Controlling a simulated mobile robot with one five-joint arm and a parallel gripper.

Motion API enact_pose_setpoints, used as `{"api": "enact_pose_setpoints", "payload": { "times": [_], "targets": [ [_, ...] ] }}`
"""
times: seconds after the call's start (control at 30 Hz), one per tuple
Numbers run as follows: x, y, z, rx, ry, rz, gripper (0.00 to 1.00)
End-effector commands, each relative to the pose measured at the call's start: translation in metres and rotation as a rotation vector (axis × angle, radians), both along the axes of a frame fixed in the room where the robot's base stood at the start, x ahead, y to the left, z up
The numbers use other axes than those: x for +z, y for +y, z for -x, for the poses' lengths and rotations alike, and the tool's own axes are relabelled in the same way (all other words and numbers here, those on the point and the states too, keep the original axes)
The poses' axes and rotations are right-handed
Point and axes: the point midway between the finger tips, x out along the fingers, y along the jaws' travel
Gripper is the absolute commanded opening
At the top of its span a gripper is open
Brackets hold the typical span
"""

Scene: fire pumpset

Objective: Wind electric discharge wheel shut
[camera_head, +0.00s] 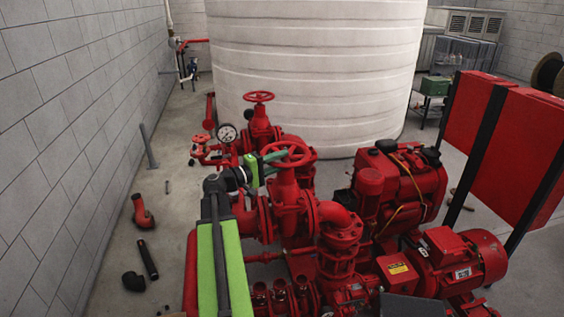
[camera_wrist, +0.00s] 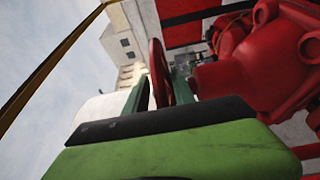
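A red handwheel (camera_head: 288,154) sits on top of the nearer red valve (camera_head: 287,190) of the pumpset. I take it for the electric discharge wheel, though no label shows. My green gripper (camera_head: 268,163) is at the left side of this wheel, about level with its rim. In the wrist view the wheel (camera_wrist: 158,72) shows nearly edge-on, its rim between the two fingers of my gripper (camera_wrist: 160,88). The fingers are apart, with a gap beside the rim; firm contact does not show. A second red handwheel (camera_head: 259,96) stands on the valve behind.
A pressure gauge (camera_head: 227,133) and a small red valve (camera_head: 203,148) are left of the pumps. A red engine (camera_head: 400,180) and motor (camera_head: 460,262) are to the right. A large white tank (camera_head: 320,70) stands behind. Loose fittings lie on the floor by the left wall.

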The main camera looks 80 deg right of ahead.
Motion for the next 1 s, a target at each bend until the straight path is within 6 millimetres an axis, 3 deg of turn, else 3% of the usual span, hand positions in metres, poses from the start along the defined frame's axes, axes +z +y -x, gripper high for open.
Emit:
{"api": "enact_pose_setpoints", "payload": {
  "times": [0.03, 0.2, 1.0],
  "targets": [
    [0.0004, 0.0001, -0.0002, 0.000, 0.001, 0.001, 0.21],
    [0.0012, 0.0000, -0.0007, 0.001, 0.004, 0.002, 0.00],
    [0.0036, -0.0016, -0.0030, 0.008, 0.005, 0.005, 0.00]
  ]
}}
